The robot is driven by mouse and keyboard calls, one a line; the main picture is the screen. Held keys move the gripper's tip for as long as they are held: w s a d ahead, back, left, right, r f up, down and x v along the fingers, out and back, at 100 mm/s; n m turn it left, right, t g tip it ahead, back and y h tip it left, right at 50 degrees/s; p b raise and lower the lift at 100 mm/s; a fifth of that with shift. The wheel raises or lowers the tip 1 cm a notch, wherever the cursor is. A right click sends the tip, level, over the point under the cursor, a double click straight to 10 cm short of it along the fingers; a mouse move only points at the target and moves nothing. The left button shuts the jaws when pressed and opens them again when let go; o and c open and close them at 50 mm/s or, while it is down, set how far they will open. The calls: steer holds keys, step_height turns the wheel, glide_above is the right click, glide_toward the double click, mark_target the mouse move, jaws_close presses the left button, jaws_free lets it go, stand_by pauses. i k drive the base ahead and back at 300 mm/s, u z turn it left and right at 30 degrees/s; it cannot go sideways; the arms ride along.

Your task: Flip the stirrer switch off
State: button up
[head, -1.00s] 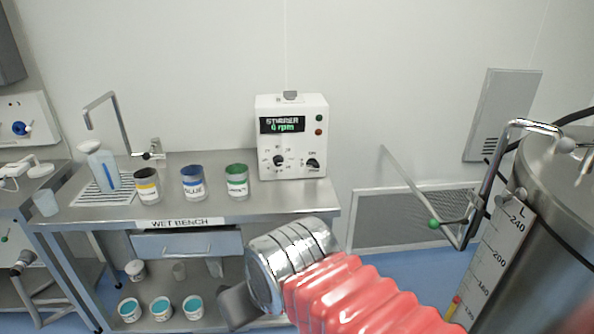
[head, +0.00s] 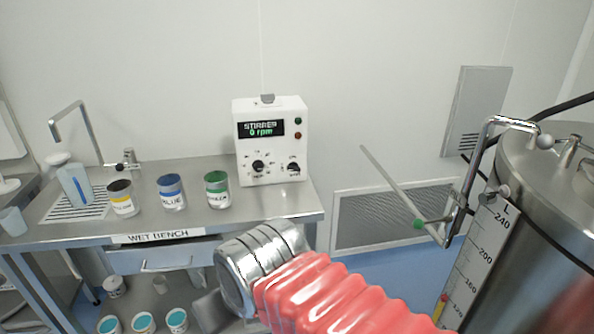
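The stirrer control box (head: 270,142) is white and stands upright at the back right of the wet bench. Its display (head: 261,129) reads "STIRRER 0 rpm". Below the display are a black dial (head: 258,167) on the left and a black knob or switch (head: 293,168) on the right; its exact setting is too small to read. A green and a red button or lamp sit at the right of the display. My arm, with a red ribbed sleeve and a metal joint, reaches in from the bottom. My gripper's fingers cannot be made out below the joint.
A sink tap and wash bottle (head: 74,184) are further left. A large steel tank (head: 560,215) with a pipe arm stands at the right.

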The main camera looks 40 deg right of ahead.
mark_target(292, 166)
steer(key=i, duration=0.9)
steer(key=u, duration=0.05)
